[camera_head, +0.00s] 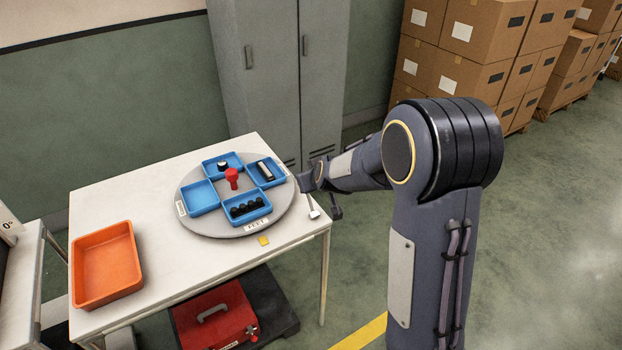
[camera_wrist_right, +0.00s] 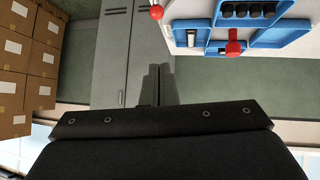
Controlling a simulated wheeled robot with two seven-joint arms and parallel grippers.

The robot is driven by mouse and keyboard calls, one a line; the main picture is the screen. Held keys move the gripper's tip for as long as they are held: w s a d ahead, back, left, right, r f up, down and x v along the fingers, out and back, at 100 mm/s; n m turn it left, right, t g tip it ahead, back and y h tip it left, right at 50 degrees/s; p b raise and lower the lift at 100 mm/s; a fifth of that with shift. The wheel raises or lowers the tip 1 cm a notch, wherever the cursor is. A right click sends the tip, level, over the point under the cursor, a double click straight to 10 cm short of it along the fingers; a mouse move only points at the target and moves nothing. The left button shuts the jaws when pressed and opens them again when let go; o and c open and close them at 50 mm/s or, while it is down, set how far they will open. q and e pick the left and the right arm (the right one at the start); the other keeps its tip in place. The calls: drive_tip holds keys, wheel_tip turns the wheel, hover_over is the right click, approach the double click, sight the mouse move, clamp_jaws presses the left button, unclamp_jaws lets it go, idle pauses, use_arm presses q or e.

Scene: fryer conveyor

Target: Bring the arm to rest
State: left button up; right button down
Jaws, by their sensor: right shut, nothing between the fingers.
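My right arm enters the head view from the lower right and bends toward the table's right edge. Its gripper end (camera_head: 304,182) is small and partly hidden there, beside the round turntable. In the right wrist view my right gripper's fingers (camera_wrist_right: 159,84) are together, with nothing held between them. The fingers point toward the grey locker and appear clear of the table and trays. My left gripper is not in view.
A grey turntable (camera_head: 221,228) with several blue trays and a red knob (camera_head: 232,177) stands on the white table (camera_head: 158,262). An orange tray (camera_head: 106,264) lies left. A red-tipped lever (camera_wrist_right: 156,12) is by the table edge. A grey locker (camera_head: 277,80) and boxes (camera_head: 466,50) stand behind.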

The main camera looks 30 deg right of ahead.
drive_tip(key=shift+s+r, duration=0.15)
drive_tip(key=shift+r, duration=0.05)
idle(0.5)
drive_tip(key=s+a+r+g+y, duration=0.1)
drive_tip(key=s+a+y, duration=0.1)
drive_tip(key=s, duration=0.9)
drive_tip(key=s+a+r+m+g+y, duration=0.1)
drive_tip(key=s+a, duration=0.3)
drive_tip(key=s, duration=0.7)
drive_tip(key=s+a+r+g+y, duration=0.2)
drive_tip(key=s+a+r, duration=0.1)
drive_tip(key=s, duration=0.8)
drive_tip(key=shift+s+a+r+m+y, duration=0.2)
drive_tip(key=shift+s+a+m+y, duration=0.15)
drive_tip(key=shift+a, duration=0.25)
drive_tip(key=c, duration=2.2)
unclamp_jaws()
